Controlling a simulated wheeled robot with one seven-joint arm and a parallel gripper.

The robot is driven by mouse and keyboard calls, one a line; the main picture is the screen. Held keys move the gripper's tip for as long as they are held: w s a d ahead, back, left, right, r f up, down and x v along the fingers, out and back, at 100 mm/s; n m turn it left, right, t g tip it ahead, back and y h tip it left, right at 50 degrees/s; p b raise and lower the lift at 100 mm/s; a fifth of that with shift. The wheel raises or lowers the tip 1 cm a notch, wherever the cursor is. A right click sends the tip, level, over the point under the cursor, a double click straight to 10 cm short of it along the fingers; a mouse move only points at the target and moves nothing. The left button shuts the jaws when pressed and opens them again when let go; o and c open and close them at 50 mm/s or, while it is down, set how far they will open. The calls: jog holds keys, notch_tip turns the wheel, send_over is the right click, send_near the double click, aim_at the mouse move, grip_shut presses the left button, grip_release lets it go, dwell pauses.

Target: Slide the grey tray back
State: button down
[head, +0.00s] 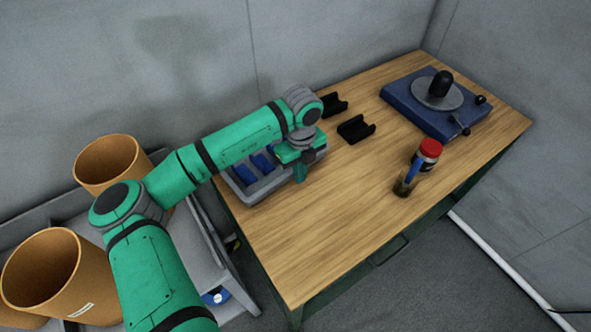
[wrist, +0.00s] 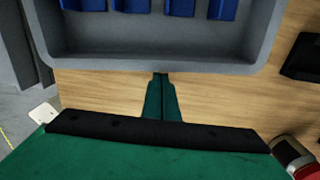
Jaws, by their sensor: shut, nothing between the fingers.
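The grey tray (head: 270,184) sits at the left back part of the wooden table, partly hidden behind my arm. It holds several blue pieces (head: 243,174). In the wrist view the near wall of the tray (wrist: 160,61) runs across the top, with several blue pieces (wrist: 181,7) inside it. My gripper (head: 300,177) is at the tray's front right side in the head view. In the wrist view its fingers (wrist: 161,78) are shut and empty, with the tips right at the near wall. I cannot tell whether they touch it.
Two black holders (head: 356,129) lie right of the tray. A blue device with a round plate (head: 405,106) stands at the back right. Orange pots (head: 95,295) stand left. The table front (head: 320,240) is clear.

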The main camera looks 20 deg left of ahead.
jog(key=shift+s+d, duration=0.6)
jog(key=shift+d, duration=0.25)
notch_tip(320, 180, up, 10)
jog(key=shift+s+a, duration=0.15)
jog(key=shift+s, duration=0.1)
